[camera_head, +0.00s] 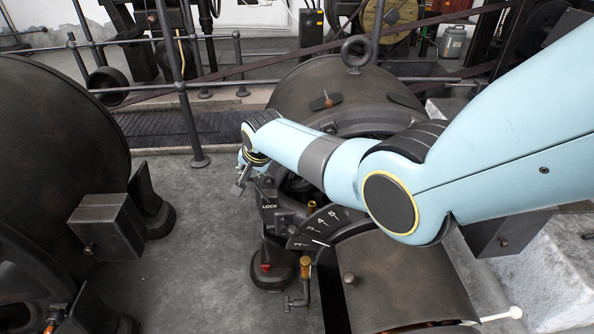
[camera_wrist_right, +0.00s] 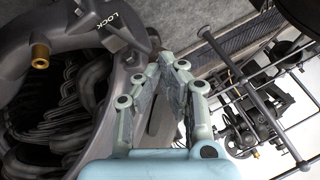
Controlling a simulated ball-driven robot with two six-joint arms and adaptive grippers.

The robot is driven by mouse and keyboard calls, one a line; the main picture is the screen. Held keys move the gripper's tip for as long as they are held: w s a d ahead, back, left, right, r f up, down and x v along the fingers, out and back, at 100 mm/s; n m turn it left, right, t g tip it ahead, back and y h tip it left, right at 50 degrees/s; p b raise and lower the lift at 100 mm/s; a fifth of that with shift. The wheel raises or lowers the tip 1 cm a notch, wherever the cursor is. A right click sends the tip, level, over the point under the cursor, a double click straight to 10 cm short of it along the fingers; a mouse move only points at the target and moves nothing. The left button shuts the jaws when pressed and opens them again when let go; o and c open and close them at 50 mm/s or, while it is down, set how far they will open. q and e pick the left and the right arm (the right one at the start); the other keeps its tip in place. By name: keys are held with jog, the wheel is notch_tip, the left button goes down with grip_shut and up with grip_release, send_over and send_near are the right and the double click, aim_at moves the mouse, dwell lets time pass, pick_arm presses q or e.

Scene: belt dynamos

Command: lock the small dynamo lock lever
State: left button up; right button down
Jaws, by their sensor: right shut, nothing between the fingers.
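The small dynamo (camera_head: 330,85) is the dark machine in the middle of the head view, with a LOCK plate (camera_head: 270,206) on its left side. In the right wrist view the LOCK plate (camera_wrist_right: 108,21) is at the upper left, with a dark lever-like arm (camera_wrist_right: 128,36) beside it. I cannot tell for sure whether this is the lock lever. My right gripper (camera_head: 242,184) is just up and left of the plate, its fingertips pointing down. In the wrist view the right gripper (camera_wrist_right: 168,62) is shut and empty, its fingers converging close to the arm's end. My left gripper is not in view.
A numbered scale plate (camera_head: 318,226) and a brass-topped handle (camera_head: 305,270) sit below the LOCK plate. A large dark machine (camera_head: 55,150) stands at the left. A railing (camera_head: 185,85) runs behind. The grey floor (camera_head: 190,260) between the machines is clear.

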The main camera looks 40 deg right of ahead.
jog(key=shift+w+a, duration=0.1)
jog(key=shift+a, duration=0.05)
jog(key=shift+r+p, duration=0.75)
jog(key=d+p+v, duration=0.1)
jog(key=p+v, duration=0.7)
jog(key=v, duration=0.5)
jog(key=shift+s+a+r+p, duration=0.2)
jog(key=shift+s+a+p, duration=0.15)
jog(key=shift+s, duration=0.1)
